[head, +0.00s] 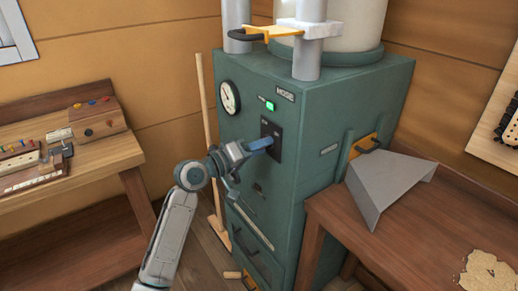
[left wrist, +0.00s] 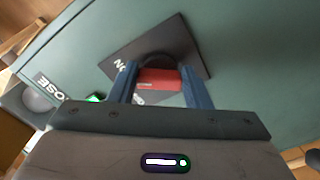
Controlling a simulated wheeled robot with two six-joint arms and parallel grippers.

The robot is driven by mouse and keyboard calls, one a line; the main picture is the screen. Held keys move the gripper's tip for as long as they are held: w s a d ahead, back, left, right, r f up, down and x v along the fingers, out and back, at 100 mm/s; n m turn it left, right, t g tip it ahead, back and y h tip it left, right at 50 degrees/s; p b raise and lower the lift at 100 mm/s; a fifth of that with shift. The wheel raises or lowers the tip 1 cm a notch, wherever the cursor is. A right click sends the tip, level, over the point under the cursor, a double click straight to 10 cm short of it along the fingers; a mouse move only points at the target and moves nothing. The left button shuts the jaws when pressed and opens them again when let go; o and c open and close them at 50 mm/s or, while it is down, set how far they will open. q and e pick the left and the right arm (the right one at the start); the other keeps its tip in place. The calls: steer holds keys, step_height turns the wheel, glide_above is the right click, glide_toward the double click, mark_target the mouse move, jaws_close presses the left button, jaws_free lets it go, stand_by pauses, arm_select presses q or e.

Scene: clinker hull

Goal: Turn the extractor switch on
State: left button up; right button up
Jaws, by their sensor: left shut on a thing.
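The extractor is a green cabinet (head: 310,110) with a dark switch plate (head: 277,130) on its front. My left gripper (head: 270,143) reaches the plate from the left, and its blue fingers hide most of the switch in the head view. In the left wrist view, a red switch lever (left wrist: 158,77) sits between the two blue fingers, which are shut on it. The dark plate (left wrist: 190,50) lies behind it, with white "ON" lettering on its left part. A small green lamp (head: 270,106) above the plate is lit. My right gripper is not in view.
A round gauge (head: 229,97) is on the cabinet's left face. A broom (head: 204,110) leans behind it on the left. A workbench (head: 95,160) stands at left. A wooden table (head: 410,235) with a grey angled sheet (head: 388,185) stands close on the right.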

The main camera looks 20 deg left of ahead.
arm_select(q)
steer(key=o, duration=1)
steer(key=shift+b+v, duration=1.05)
steer(key=shift+v, duration=4.35)
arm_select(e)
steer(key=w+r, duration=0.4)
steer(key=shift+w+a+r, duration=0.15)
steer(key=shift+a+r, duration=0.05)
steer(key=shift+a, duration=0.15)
